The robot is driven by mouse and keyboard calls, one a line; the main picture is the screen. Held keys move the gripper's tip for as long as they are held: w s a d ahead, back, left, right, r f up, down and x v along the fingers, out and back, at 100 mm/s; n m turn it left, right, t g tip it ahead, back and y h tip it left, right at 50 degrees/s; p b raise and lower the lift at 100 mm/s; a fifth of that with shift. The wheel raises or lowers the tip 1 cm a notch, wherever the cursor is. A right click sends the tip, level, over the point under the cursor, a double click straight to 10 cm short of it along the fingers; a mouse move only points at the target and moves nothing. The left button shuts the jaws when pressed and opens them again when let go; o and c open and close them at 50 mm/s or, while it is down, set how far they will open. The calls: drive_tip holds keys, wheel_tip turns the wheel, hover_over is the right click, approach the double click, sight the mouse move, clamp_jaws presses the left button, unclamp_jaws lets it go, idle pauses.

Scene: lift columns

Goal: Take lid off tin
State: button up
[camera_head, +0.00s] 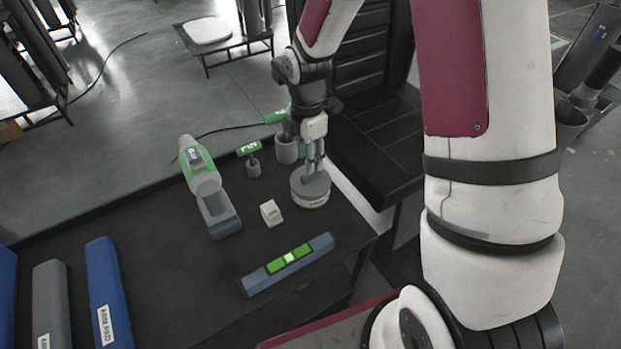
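The tin (313,198) is a short round grey-and-white container standing upright near the right edge of the dark table. Its grey lid (309,182) appears to be on top, with a raised bar-like grip. My gripper (312,172) points down right over the lid, with its fingers at the grip. The fingertips are small here and partly merge with the lid, so I cannot tell whether they are closed on it.
On the table (180,262) are a green-and-grey drill-like tool (203,178), a small white block (271,213), a level with green parts (288,264), a grey cup (287,150) and a small holder with a green tag (252,165). Blue (106,290) and grey (50,300) bars lie at left.

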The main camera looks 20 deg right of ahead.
sight(310, 178)
drive_tip(key=f, duration=0.5)
drive_tip(key=shift+s+d+p, duration=0.2)
drive_tip(key=shift+d+p, duration=0.05)
drive_tip(key=shift+p, duration=0.15)
clamp_jaws()
